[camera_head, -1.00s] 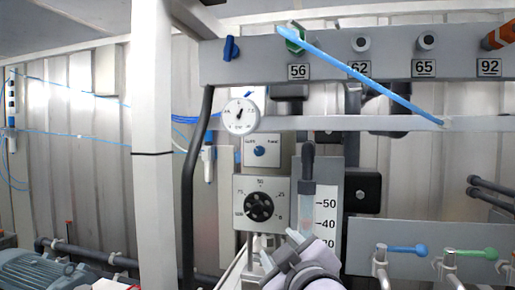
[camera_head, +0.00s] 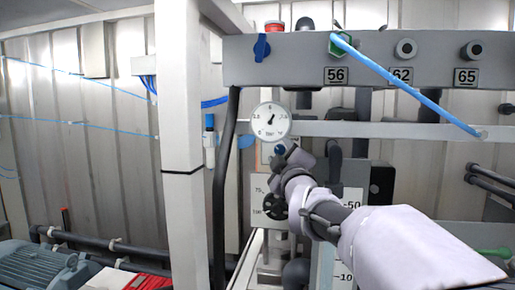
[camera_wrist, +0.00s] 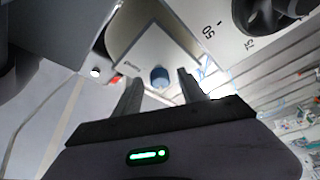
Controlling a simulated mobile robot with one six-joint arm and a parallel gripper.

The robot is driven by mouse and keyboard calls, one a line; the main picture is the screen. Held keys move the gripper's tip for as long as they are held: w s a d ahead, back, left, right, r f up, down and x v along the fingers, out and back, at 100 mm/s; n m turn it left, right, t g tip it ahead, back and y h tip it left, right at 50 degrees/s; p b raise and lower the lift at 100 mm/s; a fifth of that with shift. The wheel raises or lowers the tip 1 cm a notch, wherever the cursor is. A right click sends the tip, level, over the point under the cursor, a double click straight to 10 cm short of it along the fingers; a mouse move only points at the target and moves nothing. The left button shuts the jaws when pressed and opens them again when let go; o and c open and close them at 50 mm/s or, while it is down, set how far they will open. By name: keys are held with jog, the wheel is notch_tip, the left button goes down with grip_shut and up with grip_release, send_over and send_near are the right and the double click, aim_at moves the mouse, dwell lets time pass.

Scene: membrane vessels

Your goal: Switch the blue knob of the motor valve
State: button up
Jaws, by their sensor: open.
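The small blue knob (camera_wrist: 160,76) sits on a light square panel (camera_wrist: 150,50) in the wrist view. It appears between the two dark fingers of my gripper (camera_wrist: 158,80), which are apart with nothing held between them. Whether the fingertips reach around the knob in depth, I cannot tell. In the head view the knob (camera_head: 279,149) shows just past the end of my gripper (camera_head: 284,160), which hides most of its panel.
A round black dial (camera_head: 272,206) with a scale is below, partly behind my arm. A white pressure gauge (camera_head: 271,121) is just above the knob. A grey rail with numbered plates (camera_head: 336,75) and a blue handle (camera_head: 262,47) runs across the top.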

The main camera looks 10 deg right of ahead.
jog(key=shift+w+a+r, duration=0.1)
jog(key=shift+w, duration=0.25)
grip_shut()
